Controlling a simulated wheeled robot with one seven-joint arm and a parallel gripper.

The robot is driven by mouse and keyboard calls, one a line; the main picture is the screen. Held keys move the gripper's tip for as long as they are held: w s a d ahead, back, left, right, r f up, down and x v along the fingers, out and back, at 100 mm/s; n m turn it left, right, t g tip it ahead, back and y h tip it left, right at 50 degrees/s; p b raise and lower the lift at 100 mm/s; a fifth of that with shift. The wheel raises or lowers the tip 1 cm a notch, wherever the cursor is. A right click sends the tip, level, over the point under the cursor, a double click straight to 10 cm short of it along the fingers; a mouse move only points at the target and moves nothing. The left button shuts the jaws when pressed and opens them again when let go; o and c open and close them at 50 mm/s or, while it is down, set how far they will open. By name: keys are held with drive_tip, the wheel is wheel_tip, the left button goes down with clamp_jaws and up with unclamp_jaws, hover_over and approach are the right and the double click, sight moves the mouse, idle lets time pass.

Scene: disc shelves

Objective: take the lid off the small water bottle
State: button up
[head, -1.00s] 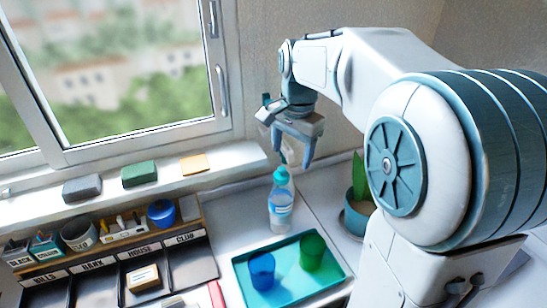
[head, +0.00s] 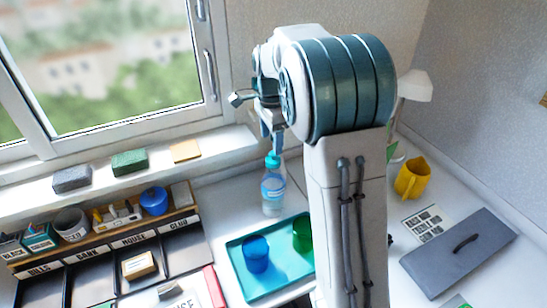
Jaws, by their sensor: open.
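The small water bottle (head: 273,193) stands upright on the white desk behind the teal tray. Its teal lid (head: 273,159) is on top. My gripper (head: 273,147) is open and points down right above the lid, with a finger showing close to it. My arm hides part of the gripper, so I cannot tell whether the fingers are around the lid or touching it.
The teal tray (head: 236,254) with a blue cup (head: 256,254) and a green cup (head: 302,233) lies in front of the bottle. A desk organizer (head: 100,240) stands at left. A yellow mug (head: 411,178) and a grey panel (head: 458,252) are at right.

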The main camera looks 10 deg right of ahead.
sight(273, 158)
drive_tip(key=f, duration=0.4)
drive_tip(key=shift+s+d+f+p, duration=0.15)
drive_tip(key=shift+s+f+p, duration=0.15)
drive_tip(key=shift+s+f, duration=0.1)
drive_tip(key=shift+f, duration=0.5)
drive_tip(key=c, duration=1.1)
